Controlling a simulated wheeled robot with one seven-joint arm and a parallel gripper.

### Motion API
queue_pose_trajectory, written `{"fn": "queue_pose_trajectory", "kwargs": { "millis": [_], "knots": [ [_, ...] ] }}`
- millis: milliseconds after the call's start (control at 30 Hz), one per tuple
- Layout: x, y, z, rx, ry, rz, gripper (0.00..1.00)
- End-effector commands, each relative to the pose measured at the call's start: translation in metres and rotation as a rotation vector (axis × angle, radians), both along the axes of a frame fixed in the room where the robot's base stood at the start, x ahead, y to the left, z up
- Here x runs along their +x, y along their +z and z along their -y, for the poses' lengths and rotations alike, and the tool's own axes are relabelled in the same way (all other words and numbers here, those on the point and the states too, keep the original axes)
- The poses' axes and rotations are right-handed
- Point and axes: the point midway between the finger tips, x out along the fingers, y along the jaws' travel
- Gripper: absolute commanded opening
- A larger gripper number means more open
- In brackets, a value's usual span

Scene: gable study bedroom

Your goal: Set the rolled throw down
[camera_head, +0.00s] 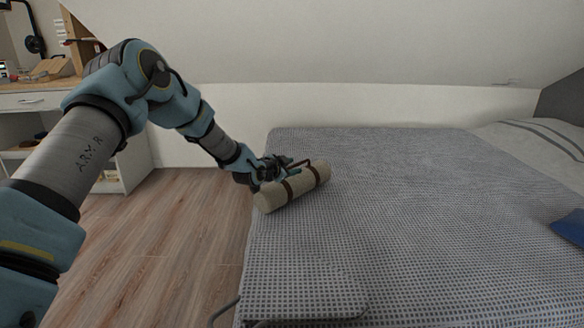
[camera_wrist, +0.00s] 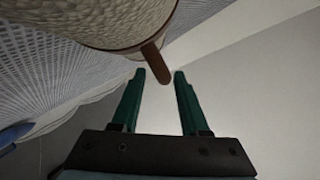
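The rolled throw (camera_head: 308,180) is a cream roll with dark brown straps and a brown carry handle (camera_head: 301,162). It lies on its side on the grey bed cover (camera_head: 400,220), at the bed's left edge, and appears to rest there. In the wrist view the throw (camera_wrist: 115,18) fills the top, and a brown strap or handle end (camera_wrist: 153,76) hangs near the fingertips. My gripper (camera_wrist: 160,74) has its two green fingers apart, with a gap around or beside that brown piece. In the head view my gripper (camera_head: 284,172) is at the throw's far left side, partly hidden.
The bed is mostly clear, with a blue item (camera_head: 569,228) at the right edge and a striped pillow or bedding (camera_head: 545,138) at the back right. Wooden floor (camera_head: 180,235) lies left of the bed. A white desk (camera_head: 40,98) stands far left. The sloped ceiling is low over the bed.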

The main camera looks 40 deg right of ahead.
Motion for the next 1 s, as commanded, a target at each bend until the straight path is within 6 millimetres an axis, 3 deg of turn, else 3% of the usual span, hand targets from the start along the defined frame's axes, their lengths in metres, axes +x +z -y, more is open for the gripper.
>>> {"fn": "queue_pose_trajectory", "kwargs": {
  "millis": [367, 800, 1000],
  "knots": [
    [-0.002, 0.007, -0.008, 0.001, 0.0, 0.001, 0.44],
    [-0.029, 0.034, -0.085, 0.002, 0.0, -0.001, 0.44],
    [-0.035, 0.04, -0.104, 0.0, 0.001, 0.0, 0.44]
  ]
}}
